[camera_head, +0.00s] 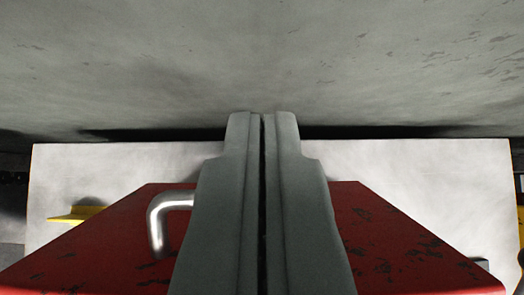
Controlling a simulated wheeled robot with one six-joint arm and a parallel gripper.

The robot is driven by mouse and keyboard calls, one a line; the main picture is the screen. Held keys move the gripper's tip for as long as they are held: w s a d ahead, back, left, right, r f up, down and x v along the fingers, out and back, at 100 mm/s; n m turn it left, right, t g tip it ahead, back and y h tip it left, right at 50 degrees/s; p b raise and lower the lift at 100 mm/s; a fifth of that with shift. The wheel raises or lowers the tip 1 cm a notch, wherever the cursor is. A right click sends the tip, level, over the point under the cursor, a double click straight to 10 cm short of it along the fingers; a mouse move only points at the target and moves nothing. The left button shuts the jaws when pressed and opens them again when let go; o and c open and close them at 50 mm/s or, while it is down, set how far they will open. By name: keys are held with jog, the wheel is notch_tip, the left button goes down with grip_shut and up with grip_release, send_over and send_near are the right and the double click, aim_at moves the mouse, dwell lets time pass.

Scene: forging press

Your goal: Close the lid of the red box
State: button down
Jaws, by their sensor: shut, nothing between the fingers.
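The red box (390,245) fills the lower middle of the view, with a worn, chipped red surface that narrows away from me. A bent silver metal handle (158,222) stands on its left part, and one end runs behind my gripper. My gripper (264,118) is in front of the middle of the red surface with its two grey fingers together and nothing between them. The fingers hide the middle of the box. I cannot tell from this view whether the red surface is the lid or how far the lid is open.
A pale grey-white flat surface (430,168) lies around the box. A yellow piece (78,214) is on it at the left, and another yellow part (520,222) shows at the right edge. A large grey scuffed surface (260,60) fills the top, beyond a dark gap.

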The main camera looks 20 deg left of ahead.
jog(key=shift+s+d+f, duration=0.1)
jog(key=shift+s+f, duration=0.15)
jog(key=shift+f, duration=0.8)
jog(key=shift+s+d+f, duration=0.1)
jog(key=shift+s+f, duration=0.15)
jog(key=shift+f, duration=0.8)
jog(key=shift+a, duration=0.1)
